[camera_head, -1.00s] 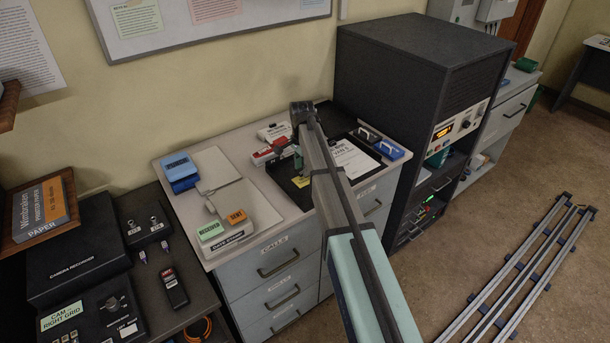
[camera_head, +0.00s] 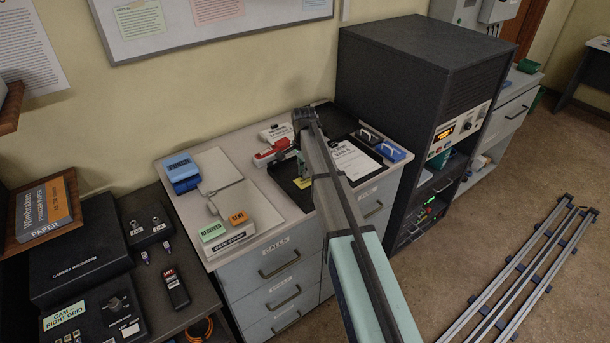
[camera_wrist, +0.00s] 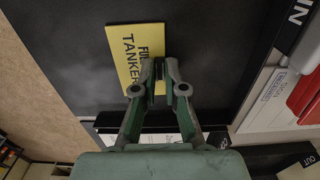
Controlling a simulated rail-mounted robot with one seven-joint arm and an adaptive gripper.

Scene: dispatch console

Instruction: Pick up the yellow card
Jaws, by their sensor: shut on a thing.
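The yellow card (camera_wrist: 128,48), with dark lettering including "TANKER", is over the black tray (camera_wrist: 75,75) in the wrist view. My gripper (camera_wrist: 159,70) is shut on the card's edge, with its fingertips over part of the lettering. In the head view a small piece of the yellow card (camera_head: 302,183) shows beside my gripper (camera_head: 301,165), and my arm hides much of that area. I cannot tell whether the card touches the tray or is slightly above it.
A white sheet (camera_head: 352,160) lies to the right on the black surface. Red and white blocks (camera_head: 272,150) are behind. A blue box (camera_head: 182,172) and the green "RECEIVED" block (camera_head: 213,231) are to the left. A tall dark cabinet (camera_head: 390,95) stands at the right.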

